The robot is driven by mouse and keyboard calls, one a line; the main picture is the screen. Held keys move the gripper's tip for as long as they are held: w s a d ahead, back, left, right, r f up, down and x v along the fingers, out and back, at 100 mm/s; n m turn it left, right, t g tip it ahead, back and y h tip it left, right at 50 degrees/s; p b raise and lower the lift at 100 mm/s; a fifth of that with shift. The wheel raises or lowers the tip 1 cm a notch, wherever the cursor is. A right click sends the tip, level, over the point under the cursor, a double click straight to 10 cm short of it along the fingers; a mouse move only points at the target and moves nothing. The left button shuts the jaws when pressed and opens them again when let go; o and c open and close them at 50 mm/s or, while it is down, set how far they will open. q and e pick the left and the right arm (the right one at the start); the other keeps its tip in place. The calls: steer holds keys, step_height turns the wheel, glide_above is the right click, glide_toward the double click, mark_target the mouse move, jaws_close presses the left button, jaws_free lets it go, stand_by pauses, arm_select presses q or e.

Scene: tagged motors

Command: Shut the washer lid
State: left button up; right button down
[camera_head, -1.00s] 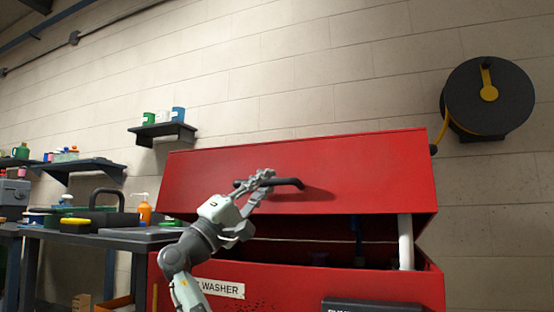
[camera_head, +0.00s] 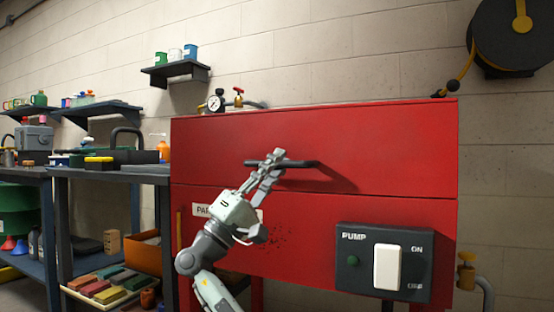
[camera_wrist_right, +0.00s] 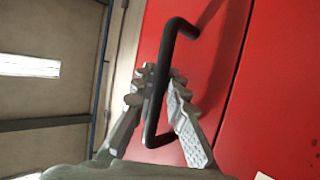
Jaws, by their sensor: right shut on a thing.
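The red washer (camera_head: 215,228) stands in front of me, and its red lid (camera_head: 390,150) sits down on the body with only a thin seam between them in the head view. A black bar handle (camera_head: 300,164) is on the lid's front face. In the right wrist view the fingers (camera_wrist_right: 160,95) lie on both sides of the black handle (camera_wrist_right: 157,110). The label on the washer body is partly hidden behind my right arm. My left gripper is not in view.
A pump switch box (camera_head: 384,262) is on the washer's lower front right. A gauge (camera_head: 215,103) and red valve (camera_head: 238,97) show behind the lid. A workbench (camera_head: 115,174) stands at left, with trays of coloured blocks (camera_head: 108,286) below. A hose reel (camera_head: 515,35) hangs upper right.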

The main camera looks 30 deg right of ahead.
steer(key=shift+f, duration=0.5)
steer(key=c, duration=1.7)
jaws_free()
steer(key=shift+o, duration=0.8)
steer(key=shift+r, duration=0.1)
steer(key=w+v, duration=0.1)
steer(key=v, duration=1.1)
steer(key=shift+s, duration=0.45)
